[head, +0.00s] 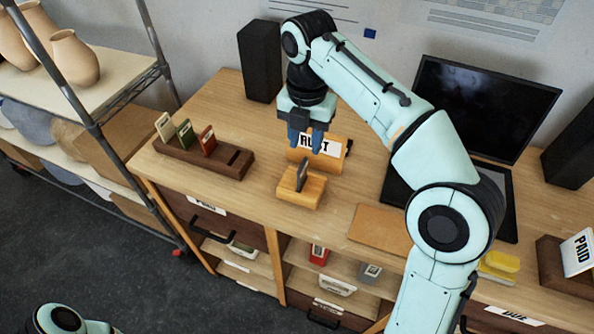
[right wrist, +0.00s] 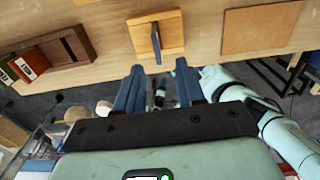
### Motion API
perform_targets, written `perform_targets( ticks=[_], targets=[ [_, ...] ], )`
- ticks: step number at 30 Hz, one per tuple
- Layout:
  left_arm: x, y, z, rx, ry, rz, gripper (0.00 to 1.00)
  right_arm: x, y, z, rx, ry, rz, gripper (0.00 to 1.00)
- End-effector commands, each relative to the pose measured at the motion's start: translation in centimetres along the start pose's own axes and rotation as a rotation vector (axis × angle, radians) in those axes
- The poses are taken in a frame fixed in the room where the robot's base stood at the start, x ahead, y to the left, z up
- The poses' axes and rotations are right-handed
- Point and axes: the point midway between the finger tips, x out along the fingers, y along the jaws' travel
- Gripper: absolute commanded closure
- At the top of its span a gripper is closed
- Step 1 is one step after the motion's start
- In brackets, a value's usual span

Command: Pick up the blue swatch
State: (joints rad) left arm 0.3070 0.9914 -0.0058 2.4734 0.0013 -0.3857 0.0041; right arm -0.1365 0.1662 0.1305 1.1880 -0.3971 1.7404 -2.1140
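A thin blue-grey swatch (head: 302,175) stands upright in a small wooden stand (head: 299,199) on the desk. In the right wrist view the swatch (right wrist: 156,40) shows edge-on in the light wooden stand (right wrist: 172,30), beyond my fingertips. My right gripper (head: 306,140) is above and behind the stand in the head view, pointing down. In the right wrist view the blue fingers of the right gripper (right wrist: 160,72) are apart with nothing held between them. My left gripper is out of view.
A dark wooden rack (head: 180,155) holds cream, green and red swatches and has an empty slot at its right end. A wooden block (head: 336,161) with a partly hidden label stands behind the stand. A tan mat (head: 380,229) and monitor (head: 483,105) are to the right.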

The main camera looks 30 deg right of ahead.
Motion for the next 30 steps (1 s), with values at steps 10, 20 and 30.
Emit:
perform_targets(
  ticks=[10, 20, 30],
  targets=[
    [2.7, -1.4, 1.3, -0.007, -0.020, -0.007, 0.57, 6.0, 0.0, 0.0, 0.002, 0.003, -0.003, 0.62],
    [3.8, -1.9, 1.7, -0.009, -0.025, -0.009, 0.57, 9.6, 0.8, 0.1, 0.002, 0.003, -0.005, 0.62],
    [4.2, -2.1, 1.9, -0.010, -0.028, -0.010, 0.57, 11.3, 0.8, 0.1, 0.002, 0.001, 0.000, 0.62]
  ],
)
